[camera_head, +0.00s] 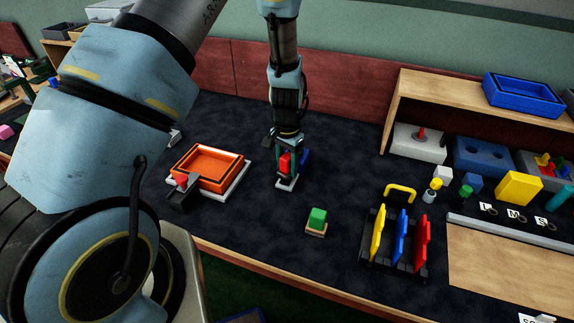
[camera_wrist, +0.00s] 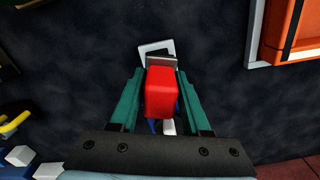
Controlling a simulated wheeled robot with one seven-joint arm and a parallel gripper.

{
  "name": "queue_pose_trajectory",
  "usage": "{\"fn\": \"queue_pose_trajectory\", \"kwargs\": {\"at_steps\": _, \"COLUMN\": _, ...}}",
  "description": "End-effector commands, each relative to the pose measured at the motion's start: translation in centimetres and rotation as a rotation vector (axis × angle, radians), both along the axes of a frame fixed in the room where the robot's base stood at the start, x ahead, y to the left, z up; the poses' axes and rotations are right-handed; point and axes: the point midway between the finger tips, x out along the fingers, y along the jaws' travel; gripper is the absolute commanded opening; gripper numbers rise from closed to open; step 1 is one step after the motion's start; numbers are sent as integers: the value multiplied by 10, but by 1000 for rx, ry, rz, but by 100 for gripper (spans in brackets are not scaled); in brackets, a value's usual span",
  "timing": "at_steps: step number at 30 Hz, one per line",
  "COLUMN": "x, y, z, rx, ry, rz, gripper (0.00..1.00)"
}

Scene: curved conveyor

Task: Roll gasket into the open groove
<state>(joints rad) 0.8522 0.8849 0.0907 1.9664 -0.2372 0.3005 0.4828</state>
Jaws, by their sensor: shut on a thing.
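My gripper (camera_head: 284,158) points down at the table left of centre. It is shut on a red block (camera_head: 285,164), which also sits between the green fingers in the wrist view (camera_wrist: 160,92). A grey metal plate lies against the block's far end in the wrist view. Under it is a white frame-like piece (camera_head: 287,184), also seen in the wrist view (camera_wrist: 144,49). A blue part (camera_head: 304,158) stands just behind the gripper, partly hidden. I cannot make out a gasket or a groove for certain; the fingers cover much of this spot.
An orange tray (camera_head: 183,160) on a white plate is left of my gripper, with a dark red-topped fixture at its front. A rack (camera_head: 377,264) holds yellow, blue and red plates. Bare dark table lies between.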

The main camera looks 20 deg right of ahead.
Motion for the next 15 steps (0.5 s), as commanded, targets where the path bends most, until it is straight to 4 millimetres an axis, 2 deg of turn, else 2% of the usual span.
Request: {"fn": "queue_pose_trajectory", "kwargs": {"at_steps": 15, "x": 0, "y": 0, "z": -6, "rx": 0, "ry": 0, "rz": 0, "gripper": 2}}
